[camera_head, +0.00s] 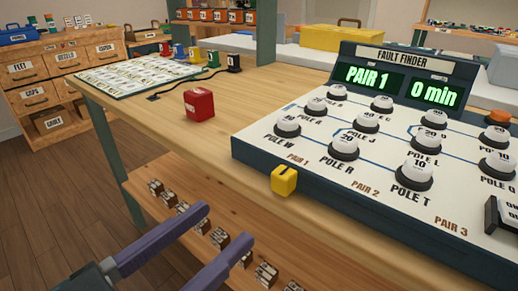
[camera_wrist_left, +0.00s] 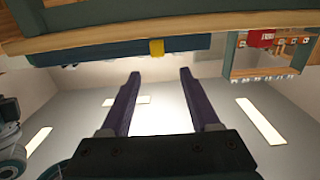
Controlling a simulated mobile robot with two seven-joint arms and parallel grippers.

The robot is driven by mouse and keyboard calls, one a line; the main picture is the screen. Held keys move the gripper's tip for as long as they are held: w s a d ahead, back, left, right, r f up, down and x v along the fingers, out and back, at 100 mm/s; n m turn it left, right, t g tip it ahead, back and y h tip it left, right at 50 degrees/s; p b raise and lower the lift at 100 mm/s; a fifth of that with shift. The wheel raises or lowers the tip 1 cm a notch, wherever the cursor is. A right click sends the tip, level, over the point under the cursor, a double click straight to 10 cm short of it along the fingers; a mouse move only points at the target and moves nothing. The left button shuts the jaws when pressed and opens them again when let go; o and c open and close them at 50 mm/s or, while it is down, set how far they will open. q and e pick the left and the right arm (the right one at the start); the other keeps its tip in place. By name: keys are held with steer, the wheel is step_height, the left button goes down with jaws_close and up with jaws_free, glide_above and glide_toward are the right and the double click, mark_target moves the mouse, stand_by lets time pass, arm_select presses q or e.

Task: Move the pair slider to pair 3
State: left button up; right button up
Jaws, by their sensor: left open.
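The pair slider is a yellow block (camera_head: 284,180) on the front edge of the fault finder panel (camera_head: 262,152). In the head view it stands in front of the PAIR 1 label, left of PAIR 2 and PAIR 3. The display (camera_head: 369,76) reads "PAIR 1" and "0 min". My left gripper (camera_head: 218,238) is open and empty, in front of the bench and lower left of the slider, apart from it. In the left wrist view the slider (camera_wrist_left: 157,48) shows beyond the open fingers (camera_wrist_left: 160,75). My right gripper is not in view.
A red block (camera_head: 199,104) and a printed board (camera_head: 135,75) lie on the bench left of the panel. Several small blocks stand on the lower shelf (camera_head: 150,177) under the bench. White knobs cover the panel top. Open space lies before the bench edge.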

mark_target(278, 182)
arm_select(q)
steer(key=b+x, duration=0.1)
steer(key=x, duration=0.9)
steer(key=shift+s+d+b, duration=0.15)
steer(key=shift+s+b, duration=0.05)
steer(key=shift+b, duration=0.2)
steer(key=shift+f, duration=0.1)
jaws_close()
stand_by(0.8)
